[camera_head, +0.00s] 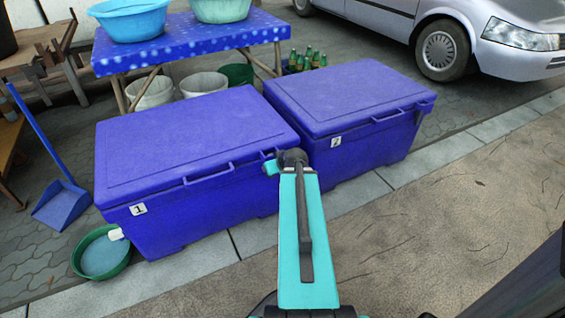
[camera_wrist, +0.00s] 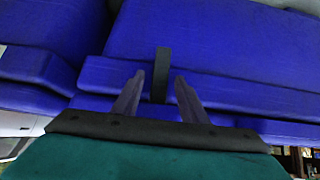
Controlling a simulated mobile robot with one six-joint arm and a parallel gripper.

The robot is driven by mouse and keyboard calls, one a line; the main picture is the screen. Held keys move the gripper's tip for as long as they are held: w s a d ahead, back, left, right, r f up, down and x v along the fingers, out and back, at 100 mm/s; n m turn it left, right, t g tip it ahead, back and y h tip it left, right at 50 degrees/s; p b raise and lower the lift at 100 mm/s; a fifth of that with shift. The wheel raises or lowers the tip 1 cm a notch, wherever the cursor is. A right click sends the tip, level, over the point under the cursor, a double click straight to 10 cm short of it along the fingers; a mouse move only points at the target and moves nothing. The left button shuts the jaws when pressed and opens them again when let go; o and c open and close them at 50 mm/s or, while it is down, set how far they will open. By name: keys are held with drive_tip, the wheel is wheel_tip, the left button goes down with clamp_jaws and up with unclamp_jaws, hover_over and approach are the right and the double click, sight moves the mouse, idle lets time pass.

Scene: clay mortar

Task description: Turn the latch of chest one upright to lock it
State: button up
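Chest one (camera_head: 190,150) is the blue chest with the "1" label, its lid closed, at the left in the head view. Its latch (camera_wrist: 162,62) shows in the wrist view as a narrow dark bar against the blue chest, running up and down in that picture. My gripper (camera_wrist: 159,80) is open, with one finger on each side of the latch's lower part and visible gaps between. In the head view, my gripper (camera_head: 270,164) is at the right end of chest one's front, and the latch is hidden there behind my wrist.
Chest two (camera_head: 345,95), with the "2" label, stands close at the right of chest one. A green basin (camera_head: 101,257) and a blue dustpan (camera_head: 62,204) lie at the left. A blue-covered table (camera_head: 190,42) stands behind. The pavement in front is clear.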

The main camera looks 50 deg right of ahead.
drive_tip(key=shift+p+v, duration=1.7)
drive_tip(key=shift+p, duration=2.45)
drive_tip(key=p+v, duration=1)
drive_tip(key=p, duration=0.9)
drive_tip(key=shift+s+p, duration=0.1)
drive_tip(key=shift+p, duration=0.2)
